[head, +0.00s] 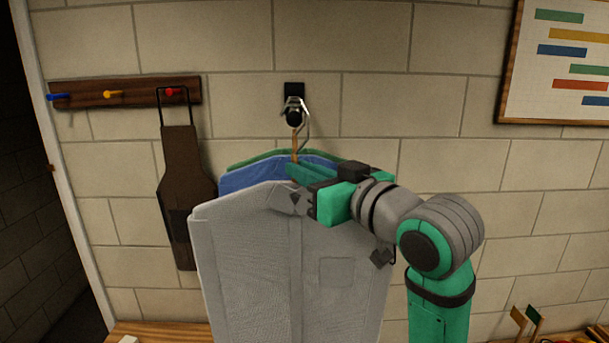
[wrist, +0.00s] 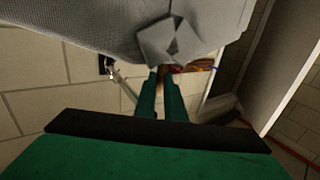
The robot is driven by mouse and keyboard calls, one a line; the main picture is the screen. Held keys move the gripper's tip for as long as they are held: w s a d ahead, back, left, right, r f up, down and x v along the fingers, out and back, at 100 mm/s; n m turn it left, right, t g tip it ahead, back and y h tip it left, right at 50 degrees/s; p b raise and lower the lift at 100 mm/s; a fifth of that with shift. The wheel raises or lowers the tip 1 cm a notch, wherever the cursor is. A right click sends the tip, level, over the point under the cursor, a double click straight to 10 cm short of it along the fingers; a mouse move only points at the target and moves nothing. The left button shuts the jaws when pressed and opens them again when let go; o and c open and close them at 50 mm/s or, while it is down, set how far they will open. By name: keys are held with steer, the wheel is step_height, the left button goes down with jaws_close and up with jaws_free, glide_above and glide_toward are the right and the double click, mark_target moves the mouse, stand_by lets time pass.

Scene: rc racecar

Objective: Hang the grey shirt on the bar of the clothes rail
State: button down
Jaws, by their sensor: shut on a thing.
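The grey shirt (head: 245,250) hangs upright in front of the wall in the head view. Its cloth also fills the top of the wrist view (wrist: 90,25). My gripper (head: 294,168) is shut on the wooden neck of its hanger (head: 295,145), just above the collar. The teal fingers (wrist: 160,92) show in the wrist view. The clothes rail's bar (head: 293,117) is seen nearly end-on, sticking out from a black wall plate. A metal hook (head: 306,135) rises beside the bar end. I cannot tell whether it rests on the bar.
A blue shirt (head: 235,178) and a green shirt (head: 250,157) are behind the grey one. A peg board (head: 130,92) with a brown apron-like item (head: 184,180) is on the left. A framed chart (head: 560,60) is at upper right. A wooden surface (head: 160,330) runs along the bottom.

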steer(key=shift+w, duration=1.8)
steer(key=w, duration=0.3)
steer(key=shift+w+f, duration=0.2)
steer(key=shift+f, duration=0.05)
steer(key=shift+w, duration=0.1)
steer(key=c, duration=1.8)
jaws_free()
steer(key=shift+a+f, duration=0.1)
steer(key=shift+o, duration=0.2)
steer(key=shift+a, duration=0.1)
